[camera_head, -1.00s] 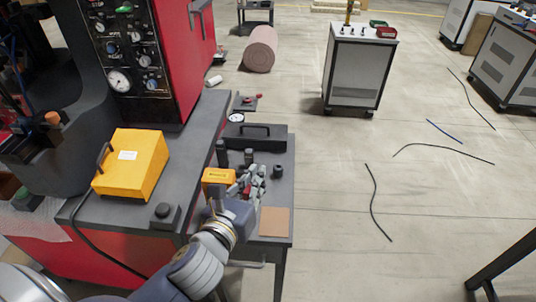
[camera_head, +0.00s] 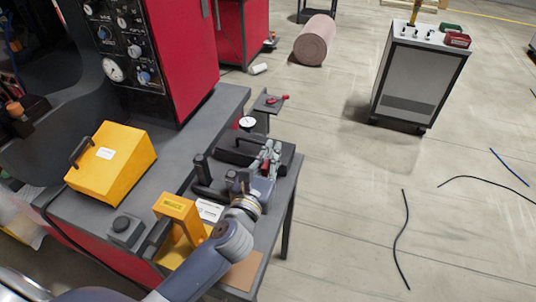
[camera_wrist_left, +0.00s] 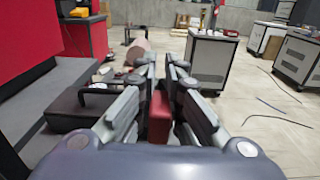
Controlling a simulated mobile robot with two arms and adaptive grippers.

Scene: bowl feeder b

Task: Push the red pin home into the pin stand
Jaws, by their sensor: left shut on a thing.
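My left gripper (camera_head: 269,155) is over the far right part of the small side table, near a black case with a handle (camera_head: 228,152). Its fingers are shut on a red piece, the red pin (camera_wrist_left: 159,117), which shows between them in the left wrist view. In the head view the fingers mostly hide the pin. A yellow upright block with a label (camera_head: 180,208) stands on the table nearer me, beside my arm. Dark posts (camera_head: 201,168) stand left of the gripper. I cannot tell for sure which thing is the pin stand. My right gripper is in neither view.
A yellow box (camera_head: 110,160) and a black button box (camera_head: 124,229) sit on the bench at left. A dial gauge (camera_head: 247,123) is behind the case. A brown pad (camera_head: 243,272) lies at the near table end.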

